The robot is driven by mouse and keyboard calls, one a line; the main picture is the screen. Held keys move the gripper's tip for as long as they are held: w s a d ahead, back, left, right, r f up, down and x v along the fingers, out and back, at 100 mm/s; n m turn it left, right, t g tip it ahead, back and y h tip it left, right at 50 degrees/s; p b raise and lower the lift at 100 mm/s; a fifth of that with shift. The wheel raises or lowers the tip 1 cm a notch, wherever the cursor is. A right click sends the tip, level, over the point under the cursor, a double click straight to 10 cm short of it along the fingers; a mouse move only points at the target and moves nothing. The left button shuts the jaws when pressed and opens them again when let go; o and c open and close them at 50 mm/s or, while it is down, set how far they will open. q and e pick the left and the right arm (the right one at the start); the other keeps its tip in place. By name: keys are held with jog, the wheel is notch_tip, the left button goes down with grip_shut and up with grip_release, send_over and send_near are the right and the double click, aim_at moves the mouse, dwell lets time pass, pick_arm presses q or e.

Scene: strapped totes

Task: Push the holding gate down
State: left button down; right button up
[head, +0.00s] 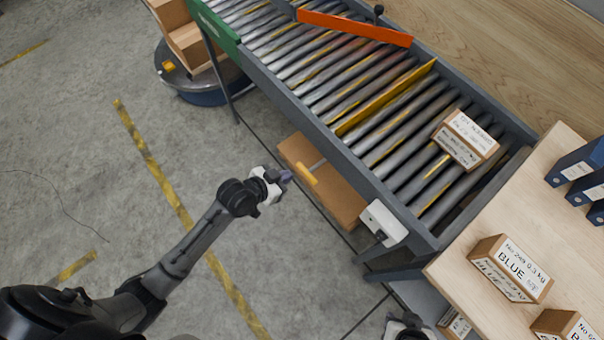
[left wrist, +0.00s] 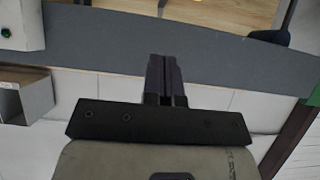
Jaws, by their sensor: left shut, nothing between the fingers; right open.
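A yellow plate (head: 387,98), seemingly the holding gate, stands across the conveyor rollers. An orange bar (head: 355,27) crosses further up the conveyor. A lever with a yellow grip (head: 307,175) sticks out from the conveyor's near side. My left gripper (head: 284,176) is shut and empty, just left of this grip and seemingly apart from it. Its closed fingers also show in the left wrist view (left wrist: 166,80), in front of the grey conveyor side. My right gripper (head: 408,326) is only partly in view at the bottom edge and is open.
A labelled carton (head: 466,139) lies on the rollers below the yellow plate. A white control box (head: 383,222) juts from the conveyor's near side. A wooden table (head: 520,235) with cartons and blue binders stands at right. A cart with boxes (head: 195,75) is at upper left.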

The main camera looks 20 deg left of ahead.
aim_at(311, 171)
pick_arm(q)
jog(key=w+d+f, duration=0.1)
jog(key=f, duration=0.1)
jog(key=w+f+b, duration=0.1)
jog(key=w+f, duration=0.1)
jog(key=w+d+f+b, duration=0.1)
jog(key=w+f, duration=0.1)
jog(key=f, duration=0.1)
jog(key=shift+w+d, duration=0.25)
jog(key=shift+d, duration=0.1)
jog(key=shift+w+f, duration=0.1)
jog(key=shift+f, duration=0.05)
notch_tip(311, 171, down, 7)
jog(key=b, duration=0.3)
jog(key=shift+r, duration=0.2)
